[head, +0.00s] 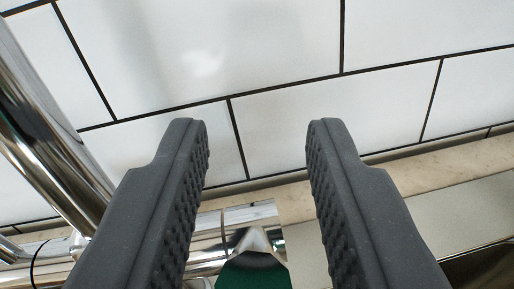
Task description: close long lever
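My gripper (257,126) is open, with its two dark grey ridged fingers wide apart and only white tile behind the gap between the tips. A green piece (253,275) with a shiny metal neck shows low in the picture between the fingers. It looks like the long lever, joined to a horizontal chrome pipe (250,215). It lies between the fingers in the picture, and no contact with either finger is visible. Most of the green piece is cut off by the bottom edge, so its full length and angle cannot be told.
A thick chrome pipe (52,150) slants down along the left side, near the left finger. A white tiled wall (270,45) with dark joints stands behind. A beige ledge (440,168) runs along its foot, with a flat metal strip (465,215) at lower right.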

